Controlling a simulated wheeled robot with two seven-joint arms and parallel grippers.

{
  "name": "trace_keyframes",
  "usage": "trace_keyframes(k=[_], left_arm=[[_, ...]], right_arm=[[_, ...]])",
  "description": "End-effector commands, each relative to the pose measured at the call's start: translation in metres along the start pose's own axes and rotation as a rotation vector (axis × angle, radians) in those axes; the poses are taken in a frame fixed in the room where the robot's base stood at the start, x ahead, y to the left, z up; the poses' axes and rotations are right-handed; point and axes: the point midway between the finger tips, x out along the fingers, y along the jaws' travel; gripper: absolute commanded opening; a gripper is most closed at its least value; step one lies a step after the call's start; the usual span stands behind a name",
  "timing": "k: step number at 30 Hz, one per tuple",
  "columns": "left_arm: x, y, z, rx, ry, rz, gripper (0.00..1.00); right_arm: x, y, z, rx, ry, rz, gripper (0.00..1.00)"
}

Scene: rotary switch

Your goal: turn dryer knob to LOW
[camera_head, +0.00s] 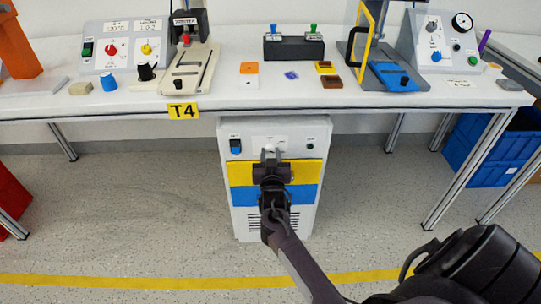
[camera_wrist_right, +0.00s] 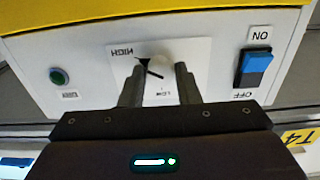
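The dryer (camera_head: 237,218) is a white cabinet with yellow and blue bands, standing on the floor under the table. Its white round knob (camera_wrist_right: 158,72) sits on a white plate with HIGH and LOW labels, seen upside down in the right wrist view. A dark mark shows on the knob, but I cannot tell for sure which label it points to. My right gripper (camera_wrist_right: 160,80) is at the panel, with one finger on each side of the knob. The fingers look apart, with a small gap at the knob. In the head view my right gripper (camera_head: 270,156) partly hides the knob. My left gripper is not in view.
A blue rocker switch (camera_wrist_right: 254,66) marked ON and OFF and a green button (camera_wrist_right: 58,76) flank the knob. The table (camera_head: 340,98) with several devices spans above the dryer. A blue crate (camera_head: 480,165) stands at the right. Floor is free on the dryer's left.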

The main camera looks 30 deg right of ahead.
Motion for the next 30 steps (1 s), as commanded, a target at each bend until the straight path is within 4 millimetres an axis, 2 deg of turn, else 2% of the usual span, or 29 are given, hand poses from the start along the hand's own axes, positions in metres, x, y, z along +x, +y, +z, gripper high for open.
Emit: trace_keyframes(k=[1,5,16,25,26,30], left_arm=[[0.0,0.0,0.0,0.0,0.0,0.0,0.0],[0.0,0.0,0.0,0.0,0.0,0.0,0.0],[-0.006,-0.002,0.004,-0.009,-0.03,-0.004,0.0],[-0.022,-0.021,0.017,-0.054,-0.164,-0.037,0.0],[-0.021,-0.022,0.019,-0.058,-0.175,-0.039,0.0],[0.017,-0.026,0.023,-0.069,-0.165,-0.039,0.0]], right_arm=[[0.0,0.0,0.0,0.0,0.0,0.0,0.22],[0.0,0.0,0.0,0.0,0.0,0.0,0.05],[0.0,0.0,-0.002,-0.07,0.0,0.0,0.05],[0.0,0.001,-0.004,-0.293,-0.001,-0.001,0.05],[0.0,0.001,-0.004,-0.321,0.0,-0.001,0.05],[0.0,0.001,-0.003,-0.455,-0.001,-0.001,0.05]])
